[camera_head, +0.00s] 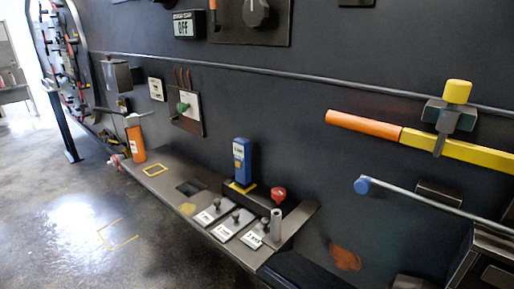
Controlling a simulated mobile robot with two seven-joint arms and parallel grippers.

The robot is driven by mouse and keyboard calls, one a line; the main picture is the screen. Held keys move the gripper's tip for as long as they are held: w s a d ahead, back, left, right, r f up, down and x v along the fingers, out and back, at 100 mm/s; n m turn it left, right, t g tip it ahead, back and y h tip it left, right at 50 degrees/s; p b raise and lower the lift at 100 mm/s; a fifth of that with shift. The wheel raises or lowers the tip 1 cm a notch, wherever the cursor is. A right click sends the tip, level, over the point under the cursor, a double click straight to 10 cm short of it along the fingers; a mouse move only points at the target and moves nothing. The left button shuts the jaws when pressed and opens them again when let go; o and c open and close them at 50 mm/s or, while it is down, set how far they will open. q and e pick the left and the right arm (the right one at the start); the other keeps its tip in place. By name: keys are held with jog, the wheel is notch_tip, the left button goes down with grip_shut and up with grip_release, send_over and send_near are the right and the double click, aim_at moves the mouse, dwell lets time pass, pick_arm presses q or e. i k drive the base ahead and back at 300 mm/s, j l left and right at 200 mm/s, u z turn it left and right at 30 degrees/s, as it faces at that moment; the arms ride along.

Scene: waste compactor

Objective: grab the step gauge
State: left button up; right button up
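No object in view is clearly labelled as the step gauge. A blue upright device (242,161) with a small light display stands on the ledge near the middle of the camera_head view, on a yellow-marked spot. It may be the step gauge, but I cannot tell for sure. Neither of my grippers shows in this view.
The grey ledge (163,192) runs along a dark wall panel. Labelled plates with knobs (228,228) and a red knob (278,194) are near the blue device. An orange-yellow lever (365,125) and a blue-tipped rod (363,185) are at right. Floor (60,220) at left is clear.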

aim_at(242, 146)
jog(key=i+j, duration=0.25)
jog(key=j, duration=0.15)
jog(key=i+j, duration=0.25)
jog(key=j, duration=0.2)
jog(key=i+j+z, duration=0.1)
jog(key=i+j, duration=0.15)
jog(key=j, duration=0.15)
